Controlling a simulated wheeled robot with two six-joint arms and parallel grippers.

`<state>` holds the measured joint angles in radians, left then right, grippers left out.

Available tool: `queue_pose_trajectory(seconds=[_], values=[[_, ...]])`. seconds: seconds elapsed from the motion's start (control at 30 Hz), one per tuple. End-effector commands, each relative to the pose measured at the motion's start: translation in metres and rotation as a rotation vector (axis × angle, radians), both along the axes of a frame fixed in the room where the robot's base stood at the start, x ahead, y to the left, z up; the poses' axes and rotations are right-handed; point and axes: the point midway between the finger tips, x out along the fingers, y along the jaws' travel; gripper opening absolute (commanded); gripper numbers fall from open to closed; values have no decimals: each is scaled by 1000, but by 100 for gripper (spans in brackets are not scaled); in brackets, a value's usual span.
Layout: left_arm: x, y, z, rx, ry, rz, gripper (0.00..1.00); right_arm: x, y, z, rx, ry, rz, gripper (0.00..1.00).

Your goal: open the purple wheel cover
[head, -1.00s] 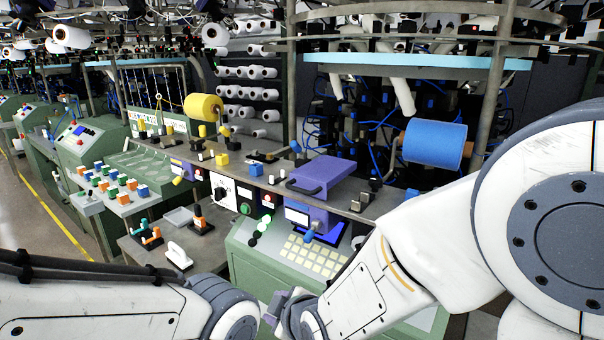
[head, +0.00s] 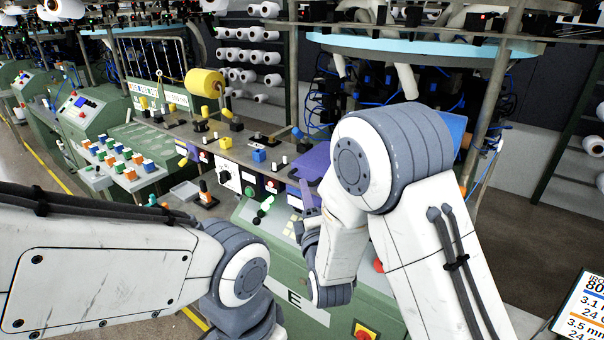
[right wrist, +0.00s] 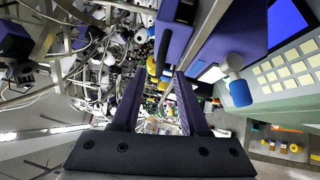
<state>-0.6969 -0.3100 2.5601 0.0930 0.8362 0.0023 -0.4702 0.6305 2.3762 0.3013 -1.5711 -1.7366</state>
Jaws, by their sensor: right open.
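The purple cover (head: 315,160) sits on the machine's grey ledge, above the control panel, partly hidden behind my right arm. It looks closed. In the right wrist view a purple housing (right wrist: 238,38) fills the upper right, beside the blue screen; where the cover ends and the housing begins is hard to tell. My right gripper (right wrist: 158,75) is open, with nothing seen between its fingers. In the head view it is near the cover's front left, mostly hidden by my wrist; contact cannot be told. My left arm crosses the lower left, and its gripper is out of view.
A keypad (right wrist: 285,70) and a blue-tipped lever (right wrist: 238,88) are near my right gripper. Small knobs and blocks line the ledge. A red button on yellow (head: 364,331) is low on the front.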

Motion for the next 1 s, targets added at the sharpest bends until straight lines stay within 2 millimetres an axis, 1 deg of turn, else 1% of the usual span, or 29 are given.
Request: queue_pose_trajectory(seconds=[0.03, 0.2, 0.3, 0.47, 0.7, 0.77, 0.8, 0.83, 1.0], values=[[0, 0, 10, 0, 0, -1, 0, 10, 0, 6, 0, 1, -3, 44], [0, 0, 23, 0, 0, -4, 0, 37, 5, 8, 1, 1, -3, 44], [0, 0, 27, 0, 0, -5, 0, 48, 7, 8, 2, 2, -2, 44], [0, 0, 29, 0, 0, -5, 0, 55, 8, 7, 1, 2, 0, 44], [0, 0, 28, 0, 0, -5, 0, 55, 8, 7, 2, 2, 0, 44], [0, 0, 28, 0, 0, -5, 0, 55, 8, 7, 2, 2, 0, 21], [0, 0, 28, 0, 0, -5, 0, 55, 8, 7, 2, 2, -1, 6], [0, 0, 28, 0, 0, -5, 0, 55, 8, 7, 2, 2, -1, 0], [0, 0, 28, 0, 0, -5, 0, 55, 8, 7, 2, 2, -1, 0]])
